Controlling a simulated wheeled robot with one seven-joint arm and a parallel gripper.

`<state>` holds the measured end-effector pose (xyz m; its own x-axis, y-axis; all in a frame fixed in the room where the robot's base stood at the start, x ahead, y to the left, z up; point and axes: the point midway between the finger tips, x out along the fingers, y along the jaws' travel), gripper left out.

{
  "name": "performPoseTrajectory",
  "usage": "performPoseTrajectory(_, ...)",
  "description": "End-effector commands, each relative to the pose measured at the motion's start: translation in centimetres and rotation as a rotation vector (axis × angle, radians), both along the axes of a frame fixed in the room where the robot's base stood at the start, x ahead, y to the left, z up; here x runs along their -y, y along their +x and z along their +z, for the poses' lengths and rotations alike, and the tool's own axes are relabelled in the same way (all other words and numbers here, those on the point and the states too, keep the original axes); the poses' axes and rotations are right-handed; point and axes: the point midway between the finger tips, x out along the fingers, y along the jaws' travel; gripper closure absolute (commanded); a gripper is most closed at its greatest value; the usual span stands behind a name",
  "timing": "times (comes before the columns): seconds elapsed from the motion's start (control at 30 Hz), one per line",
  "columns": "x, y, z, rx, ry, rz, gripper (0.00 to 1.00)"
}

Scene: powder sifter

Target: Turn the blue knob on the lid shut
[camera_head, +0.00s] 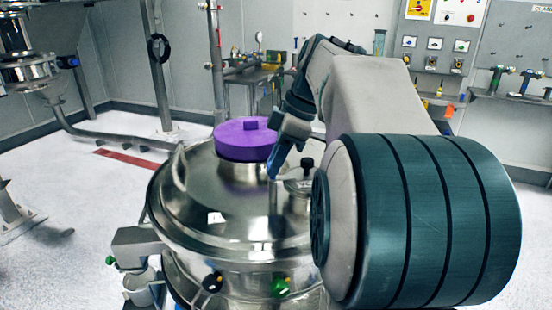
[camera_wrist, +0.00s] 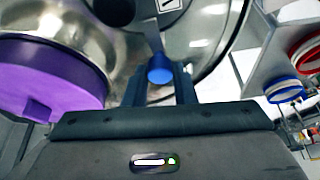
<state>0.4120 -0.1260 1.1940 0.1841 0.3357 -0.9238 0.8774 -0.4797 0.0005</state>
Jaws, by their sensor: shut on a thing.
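The blue knob (camera_wrist: 160,76) sits on the shiny metal lid (camera_head: 215,212), beside the round purple cap (camera_head: 245,140). In the wrist view the purple cap (camera_wrist: 50,78) is at left. My gripper (camera_wrist: 160,68) has its two dark fingers on either side of the blue knob and is shut on it. In the head view my gripper (camera_head: 280,155) reaches down just right of the purple cap, and the arm partly covers the lid's right side. The knob's exact turn angle is hard to tell.
A black knob (camera_head: 307,165) stands on a small port right of my gripper. Black (camera_head: 212,282) and green (camera_head: 280,287) knobs are on the vessel's front. A metal post (camera_head: 214,60) rises behind the vessel. The floor to the left is mostly clear.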

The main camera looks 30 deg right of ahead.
Motion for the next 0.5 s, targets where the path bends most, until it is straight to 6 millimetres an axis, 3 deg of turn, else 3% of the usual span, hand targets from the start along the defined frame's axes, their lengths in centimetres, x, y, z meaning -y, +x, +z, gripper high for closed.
performPoseTrajectory(0.03, -0.08, -0.04, -0.05, -0.003, 0.002, 0.002, 0.68)
performPoseTrajectory(0.1, -0.07, -0.03, -0.05, -0.002, 0.001, 0.002, 0.54)
performPoseTrajectory(0.5, 0.34, -0.15, 0.91, 0.0, 0.0, -0.001, 0.54)
